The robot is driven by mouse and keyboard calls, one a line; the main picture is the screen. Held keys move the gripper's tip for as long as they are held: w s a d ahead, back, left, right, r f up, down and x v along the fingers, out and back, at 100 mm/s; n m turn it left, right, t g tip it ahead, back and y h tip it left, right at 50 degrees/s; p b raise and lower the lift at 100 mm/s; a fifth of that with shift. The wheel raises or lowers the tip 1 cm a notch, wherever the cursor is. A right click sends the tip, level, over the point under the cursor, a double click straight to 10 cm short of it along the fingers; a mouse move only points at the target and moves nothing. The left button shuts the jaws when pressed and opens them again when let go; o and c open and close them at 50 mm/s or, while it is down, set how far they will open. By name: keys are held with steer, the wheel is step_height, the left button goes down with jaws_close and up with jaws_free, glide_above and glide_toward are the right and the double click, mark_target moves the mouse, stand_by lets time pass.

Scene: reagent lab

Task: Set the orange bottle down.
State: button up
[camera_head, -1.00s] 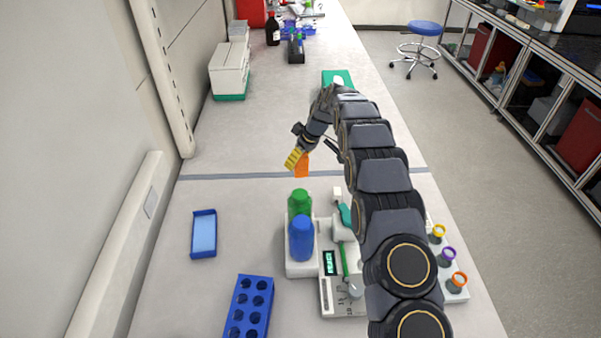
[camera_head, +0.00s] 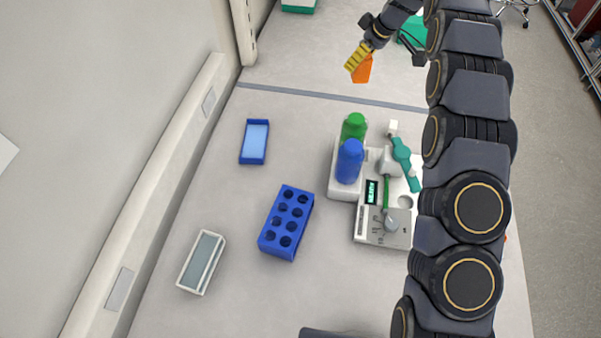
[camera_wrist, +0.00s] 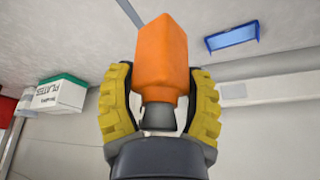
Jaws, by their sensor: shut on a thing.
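The orange bottle (camera_head: 362,69) is in my gripper (camera_head: 356,56), near the top of the head view, beyond the grey line across the bench. Its lower part shows below the yellow fingers. In the wrist view the orange bottle (camera_wrist: 162,60) sits between the two yellow fingers of my gripper (camera_wrist: 160,108), which close on its sides near the dark neck. I cannot tell from these views whether its base touches the bench.
A blue rack (camera_head: 271,240), a blue tray (camera_head: 247,155) and a grey-white tray (camera_head: 190,275) lie on the bench.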

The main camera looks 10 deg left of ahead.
steer(key=s+a+n+g+h, duration=0.1)
steer(key=s+a+n+g, duration=0.15)
steer(key=s+n, duration=1.05)
steer(key=s+a+n+g+h, duration=0.15)
steer(key=s+n+g, duration=0.4)
steer(key=s, duration=1.35)
steer(key=shift+n+t, duration=0.45)
steer(key=shift+t, duration=0.25)
steer(key=w+a+f, duration=0.2)
steer(key=w+f, duration=0.2)
steer(key=w+a+f, duration=0.2)
steer(key=w+f, duration=0.2)
steer(key=f, duration=0.1)
steer(key=w+a+f, duration=0.2)
steer(key=w+f, duration=0.2)
steer(key=f, duration=0.1)
steer(key=shift+w, duration=0.4)
steer(key=shift+w+f, duration=0.15)
steer(key=shift+f, duration=0.15)
steer(key=shift+w+a+f, duration=0.1)
steer(key=shift+w+f, duration=0.05)
steer(key=shift+f, duration=1.55)
steer(key=o, duration=1.2)
steer(key=shift+f, duration=0.15)
steer(key=shift+c, duration=0.2)
